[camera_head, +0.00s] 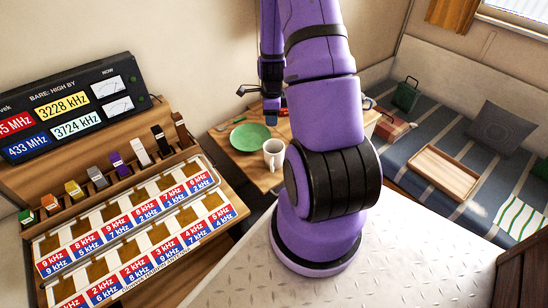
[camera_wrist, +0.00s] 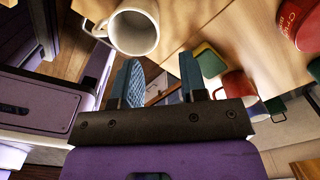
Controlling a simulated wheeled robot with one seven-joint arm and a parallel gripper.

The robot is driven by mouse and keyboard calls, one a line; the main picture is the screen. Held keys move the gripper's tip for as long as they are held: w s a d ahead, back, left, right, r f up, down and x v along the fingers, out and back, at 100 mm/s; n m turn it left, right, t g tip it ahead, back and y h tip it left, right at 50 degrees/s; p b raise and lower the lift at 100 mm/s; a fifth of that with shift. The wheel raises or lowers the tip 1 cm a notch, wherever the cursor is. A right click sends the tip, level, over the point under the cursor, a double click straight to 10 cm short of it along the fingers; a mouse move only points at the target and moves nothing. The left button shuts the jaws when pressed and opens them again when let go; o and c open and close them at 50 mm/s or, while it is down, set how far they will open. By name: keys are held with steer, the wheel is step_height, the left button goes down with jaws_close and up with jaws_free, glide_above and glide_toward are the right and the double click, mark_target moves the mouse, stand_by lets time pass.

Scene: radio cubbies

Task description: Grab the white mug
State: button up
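The white mug (camera_head: 273,153) stands on the small wooden table beside my arm in the head view. In the wrist view the white mug (camera_wrist: 136,32) is at the top, its open mouth towards the camera and its handle to the left. My gripper (camera_wrist: 160,78) shows two blue-grey fingers spread apart with nothing between them. The mug lies past the fingertips, mostly in line with the left finger, and is not held. In the head view my gripper (camera_head: 271,106) hangs above the table near the mug, partly hidden by my arm.
A green plate (camera_head: 250,137) lies left of the mug on the wooden table (camera_head: 258,175). A radio shelf (camera_head: 150,225) stands at left; a striped bench (camera_head: 425,135) is at right.

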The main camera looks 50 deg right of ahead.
step_height(320, 180, down, 3)
steer(key=s+m, duration=0.1)
glide_above(275, 146)
step_height(275, 146, down, 5)
step_height(275, 146, down, 4)
steer(key=shift+f, duration=0.65)
steer(key=shift+c, duration=0.2)
jaws_close()
